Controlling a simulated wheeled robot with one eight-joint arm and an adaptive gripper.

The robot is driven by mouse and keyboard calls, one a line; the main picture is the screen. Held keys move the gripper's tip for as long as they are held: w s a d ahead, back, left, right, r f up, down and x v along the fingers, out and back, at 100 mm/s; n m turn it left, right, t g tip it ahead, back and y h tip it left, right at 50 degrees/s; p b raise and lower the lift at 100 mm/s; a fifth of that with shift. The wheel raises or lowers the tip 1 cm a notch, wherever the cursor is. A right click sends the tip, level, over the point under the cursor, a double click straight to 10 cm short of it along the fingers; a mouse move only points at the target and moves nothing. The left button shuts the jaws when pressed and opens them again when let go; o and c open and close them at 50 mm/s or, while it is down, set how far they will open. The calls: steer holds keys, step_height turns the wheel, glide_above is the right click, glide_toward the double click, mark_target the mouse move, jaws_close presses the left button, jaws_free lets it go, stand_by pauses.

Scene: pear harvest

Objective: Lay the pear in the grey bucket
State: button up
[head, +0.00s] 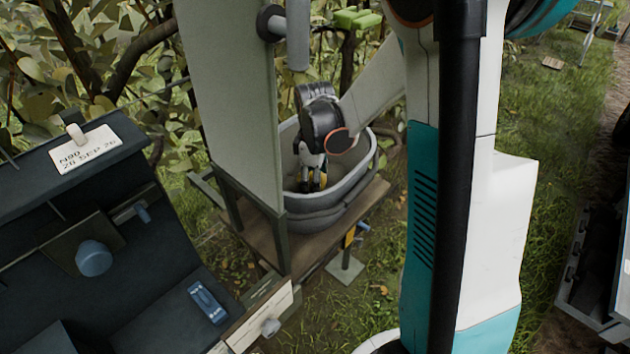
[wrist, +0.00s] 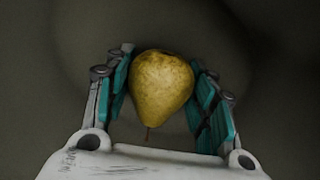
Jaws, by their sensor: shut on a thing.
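A yellow pear (wrist: 161,84) with brown speckles is between the two teal-padded fingers of my gripper (wrist: 165,90) in the wrist view. The fingers are shut on its sides. In the head view my gripper (head: 312,183) points down inside the grey bucket (head: 352,192), below its rim. Only a little yellow of the pear shows there. The bucket is oval and stands on a brown wooden board. In the wrist view the plain dark grey surface around the pear is the bucket's inside. Whether the pear touches the bottom I cannot tell.
A tall grey-green panel (head: 232,100) stands close along the bucket's left side. A dark case (head: 90,230) with a labelled lid edge is at the left. Leafy branches (head: 130,50) are behind. Grass (head: 560,110) is open at the right.

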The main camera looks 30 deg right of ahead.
steer(key=shift+f+b, duration=0.45)
stand_by(0.8)
steer(key=o, duration=1.2)
